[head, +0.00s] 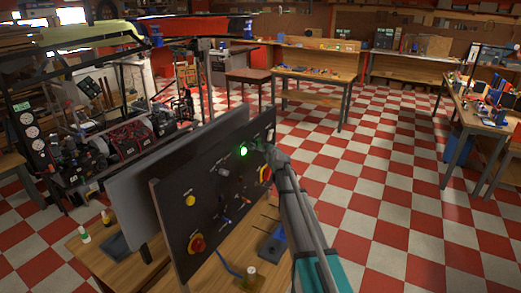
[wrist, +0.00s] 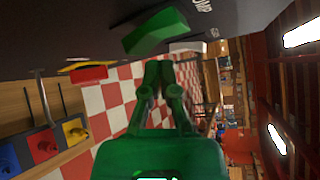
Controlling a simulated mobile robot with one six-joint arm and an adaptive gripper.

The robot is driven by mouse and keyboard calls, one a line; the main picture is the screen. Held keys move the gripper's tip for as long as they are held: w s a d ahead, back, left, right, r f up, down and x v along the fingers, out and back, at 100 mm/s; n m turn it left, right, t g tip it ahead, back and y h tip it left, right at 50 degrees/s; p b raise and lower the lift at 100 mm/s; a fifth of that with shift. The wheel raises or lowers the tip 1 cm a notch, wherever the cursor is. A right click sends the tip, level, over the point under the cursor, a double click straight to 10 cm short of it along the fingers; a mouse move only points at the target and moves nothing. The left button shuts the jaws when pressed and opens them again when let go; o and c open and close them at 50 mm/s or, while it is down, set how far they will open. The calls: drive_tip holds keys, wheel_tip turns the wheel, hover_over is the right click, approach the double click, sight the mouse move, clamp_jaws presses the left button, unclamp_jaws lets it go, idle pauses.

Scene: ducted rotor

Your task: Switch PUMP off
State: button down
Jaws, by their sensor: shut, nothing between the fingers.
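A dark upright control panel (head: 185,222) stands on a wooden bench and carries knobs, levers and a glowing green light (head: 244,151). In the wrist view the panel (wrist: 80,25) fills the top, with white lettering (wrist: 204,6), partly cut off, that seems to end in "MP". A green block-like part (wrist: 155,31) projects from the panel below the lettering. My gripper (wrist: 158,68) is shut and empty, its fingertips just below that green part; I cannot tell whether they touch. In the head view my gripper (head: 268,146) is small at the panel's far right end.
A red and yellow knob (wrist: 88,72) sits on the panel. Others are a yellow button (head: 190,200) and a red-yellow knob (head: 197,243). A blue item (head: 272,246) lies on the bench before the panel. The checkered floor (head: 370,190) to the right is clear.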

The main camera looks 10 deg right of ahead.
drive_tip(key=shift+w+a+f+b, duration=0.3)
drive_tip(key=shift+w+a, duration=0.1)
drive_tip(key=shift+a, duration=0.2)
idle(1.1)
drive_tip(key=shift+d, duration=0.1)
drive_tip(key=shift+s+d+r+p, duration=0.35)
drive_tip(key=shift+s+d, duration=0.1)
drive_tip(key=shift+d, duration=0.15)
idle(0.6)
drive_tip(key=s+d+r+p, duration=0.2)
drive_tip(key=d, duration=0.1)
drive_tip(key=shift+s+d, duration=0.3)
drive_tip(key=shift+s, duration=0.05)
idle(0.5)
